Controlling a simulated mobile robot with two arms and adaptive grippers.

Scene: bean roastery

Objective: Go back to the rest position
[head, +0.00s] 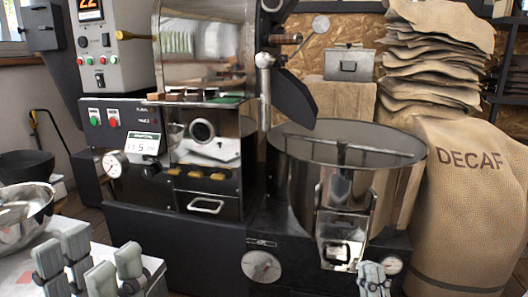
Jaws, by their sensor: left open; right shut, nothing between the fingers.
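My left gripper (88,264) shows at the bottom left, its grey fingers apart and nothing between them. It is in front of a white-topped table (152,266). My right gripper (373,279) shows at the bottom, right of centre, with its fingers together and empty. It appears in front of the lower part of the roaster's cooling bin, below the metal discharge chute (337,222). Only the ends of both grippers show; the rest of the arms is out of the picture.
The coffee roaster (175,240) with its round cooling bin (290,180) fills the middle. A metal bowl (22,212) stands on the table at left. A full DECAF sack (470,210) stands at right, and folded sacks (435,60) are stacked behind.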

